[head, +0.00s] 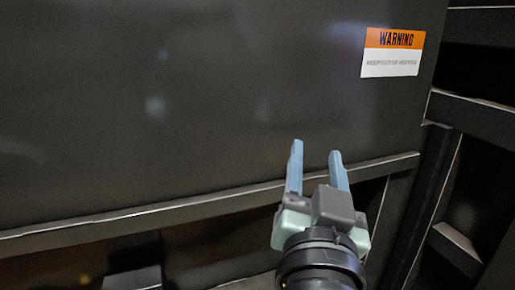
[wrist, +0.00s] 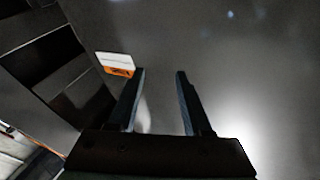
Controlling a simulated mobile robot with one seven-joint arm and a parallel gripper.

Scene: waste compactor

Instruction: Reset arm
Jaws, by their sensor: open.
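My gripper (head: 316,158) is at the lower middle right of the head view, its two blue fingers apart with nothing between them. The fingers point up toward a large dark grey panel (head: 180,110). The gripper also shows in the wrist view (wrist: 160,75), with dark fingers spread and empty in front of the panel (wrist: 235,55). How much gap there is between the fingertips and the panel, I cannot tell.
An orange and white warning label (head: 392,52) is on the panel, up and right of my gripper. It also shows in the wrist view (wrist: 115,64). A dark metal rail (head: 130,215) runs under the panel. Dark frame beams (head: 470,118) stand at the right.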

